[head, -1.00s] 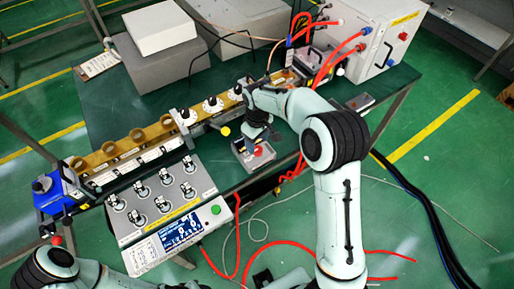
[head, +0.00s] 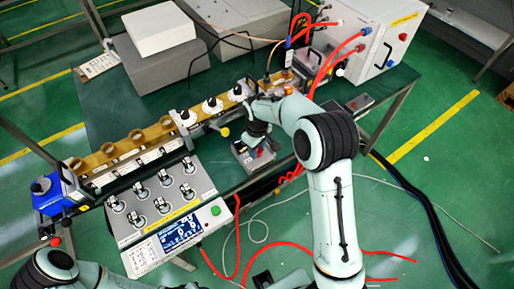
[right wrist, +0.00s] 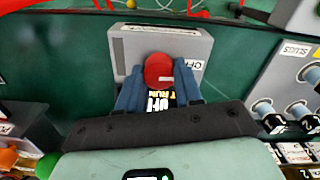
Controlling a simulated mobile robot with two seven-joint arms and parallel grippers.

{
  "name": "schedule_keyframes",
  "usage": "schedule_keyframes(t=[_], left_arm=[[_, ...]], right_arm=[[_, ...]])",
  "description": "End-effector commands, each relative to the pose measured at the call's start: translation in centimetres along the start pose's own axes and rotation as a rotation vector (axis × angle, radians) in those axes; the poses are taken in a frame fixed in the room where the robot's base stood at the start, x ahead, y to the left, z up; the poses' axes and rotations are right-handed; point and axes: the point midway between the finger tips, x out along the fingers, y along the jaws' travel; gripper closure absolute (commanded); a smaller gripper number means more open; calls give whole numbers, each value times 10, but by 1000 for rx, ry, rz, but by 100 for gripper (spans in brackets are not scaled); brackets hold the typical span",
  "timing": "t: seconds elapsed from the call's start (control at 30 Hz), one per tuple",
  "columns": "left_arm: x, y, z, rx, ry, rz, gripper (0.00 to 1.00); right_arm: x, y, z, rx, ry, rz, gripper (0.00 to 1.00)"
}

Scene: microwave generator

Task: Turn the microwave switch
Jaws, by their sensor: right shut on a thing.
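The microwave switch is a red round knob (right wrist: 160,70) on a small grey box (right wrist: 197,48). In the right wrist view a pale mark on the knob points to the right, and partly covered lettering shows beside it. In the head view the box (head: 243,157) sits at the front edge of the green table, below my right gripper (head: 258,147). My right gripper (right wrist: 160,84) is shut on the red knob, with its blue-grey fingers at either side of it. My left gripper is not visible.
A panel with several toggle switches and a screen (head: 181,231) stands to the left of the box. A long brass waveguide (head: 150,133) runs behind it. A white cabinet (head: 376,40) with red hoses stands at the back right.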

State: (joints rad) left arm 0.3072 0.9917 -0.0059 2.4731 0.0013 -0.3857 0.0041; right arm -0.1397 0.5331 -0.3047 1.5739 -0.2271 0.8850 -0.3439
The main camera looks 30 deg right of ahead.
Motion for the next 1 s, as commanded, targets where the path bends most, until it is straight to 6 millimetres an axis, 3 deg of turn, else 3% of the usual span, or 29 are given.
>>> schedule_keyframes(t=[0.37, 1.0], left_arm=[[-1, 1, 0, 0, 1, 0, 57], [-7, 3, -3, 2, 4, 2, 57]], right_arm=[[-1, 0, 0, 136, 1, 0, 96], [-2, 2, 0, 716, 0, 1, 96]])
